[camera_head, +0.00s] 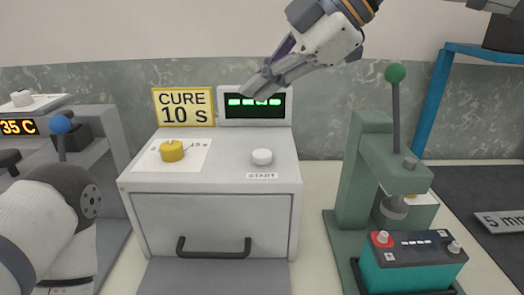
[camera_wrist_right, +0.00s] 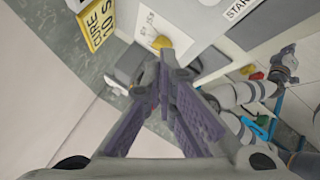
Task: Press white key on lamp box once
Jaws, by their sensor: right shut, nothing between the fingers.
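The lamp box (camera_head: 215,215) is a light grey cabinet with a dark handle on its front. Its white key (camera_head: 262,157) is a round cap on the right of the top, above a START label (camera_head: 262,176). In the right wrist view the white key (camera_wrist_right: 208,2) shows only at the top edge. My right gripper (camera_head: 250,88) is shut and empty, pointing down-left in front of the green-lit display (camera_head: 254,106), above and apart from the key. Its purple-grey fingers (camera_wrist_right: 166,58) also show in the right wrist view. My left gripper is not visible; only part of that arm shows.
A yellow knob (camera_head: 172,151) sits left of the key, before a yellow CURE 10 S sign (camera_head: 184,107). A green press (camera_head: 365,165) with a tall lever stands right, holding a teal battery (camera_head: 412,265). A device reading 35 C (camera_head: 19,127) stands left.

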